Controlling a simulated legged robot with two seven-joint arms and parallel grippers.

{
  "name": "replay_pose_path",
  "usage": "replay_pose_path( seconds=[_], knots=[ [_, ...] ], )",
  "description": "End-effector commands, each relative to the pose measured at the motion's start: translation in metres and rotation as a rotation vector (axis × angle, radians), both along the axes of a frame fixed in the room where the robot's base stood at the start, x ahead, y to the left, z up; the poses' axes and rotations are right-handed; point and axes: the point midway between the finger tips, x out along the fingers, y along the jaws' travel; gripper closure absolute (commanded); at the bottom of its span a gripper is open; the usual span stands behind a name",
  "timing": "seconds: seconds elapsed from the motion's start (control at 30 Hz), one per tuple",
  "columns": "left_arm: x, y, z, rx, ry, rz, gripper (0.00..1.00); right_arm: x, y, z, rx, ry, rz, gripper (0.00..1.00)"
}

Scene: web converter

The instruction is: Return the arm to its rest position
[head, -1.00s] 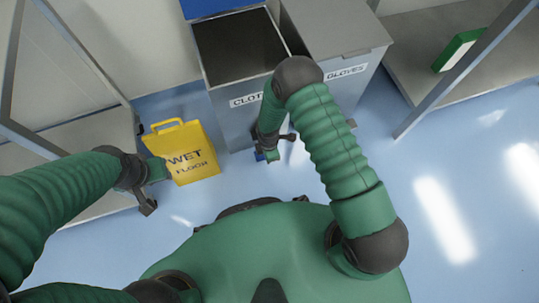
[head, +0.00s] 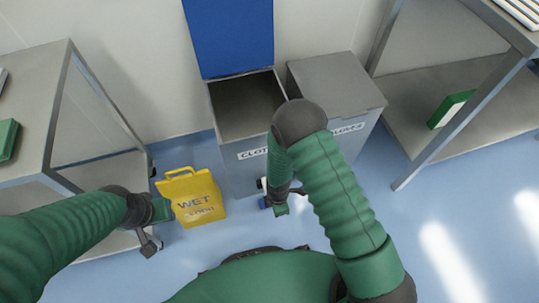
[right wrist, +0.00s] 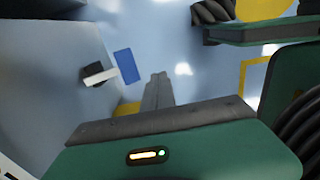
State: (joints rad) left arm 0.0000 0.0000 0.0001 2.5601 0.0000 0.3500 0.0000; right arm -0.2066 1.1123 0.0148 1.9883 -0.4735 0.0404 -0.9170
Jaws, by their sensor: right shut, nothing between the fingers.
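My right arm (head: 340,190) comes in from the lower right, bends at a dark elbow and points down in front of the bins. My right gripper (head: 281,208) is low, in front of the open bin and partly hidden by its own forearm. In the right wrist view, its fingers (right wrist: 157,92) are together with nothing between them. My left arm (head: 70,235) reaches in from the left. My left gripper (head: 150,245) hangs beside the yellow sign (head: 192,198); I cannot tell whether its fingers are apart.
A grey bin (head: 235,172) stands with its blue lid (head: 230,38) raised. A closed bin labelled GLOVES (head: 335,82) is beside it. Metal shelving stands left (head: 40,110) and right (head: 450,110), with a green box (head: 450,108) on the right one. Blue floor is clear at lower right.

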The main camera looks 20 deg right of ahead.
Motion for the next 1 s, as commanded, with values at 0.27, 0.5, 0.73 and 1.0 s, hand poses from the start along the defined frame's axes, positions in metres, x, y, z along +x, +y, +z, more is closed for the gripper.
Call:
replay_pose_path(
  seconds=[0.27,0.5,0.73,1.0],
  knots=[
    [0.0,0.0,0.001,0.0,0.0,0.0,0.64,0.02,-0.016,0.065,-0.002,-0.059,-0.27,1.0],
    [0.0,0.0,0.0,0.0,0.0,0.0,0.64,0.008,-0.055,0.198,0.055,-0.151,-0.969,1.0],
    [0.0,0.0,0.0,0.0,0.0,0.0,0.64,-0.028,-0.072,0.263,0.149,-0.181,-1.429,1.0],
    [0.001,0.0,0.068,0.0,-0.002,0.0,0.64,-0.045,-0.074,0.347,0.191,-0.175,-1.602,1.0]
  ],
)
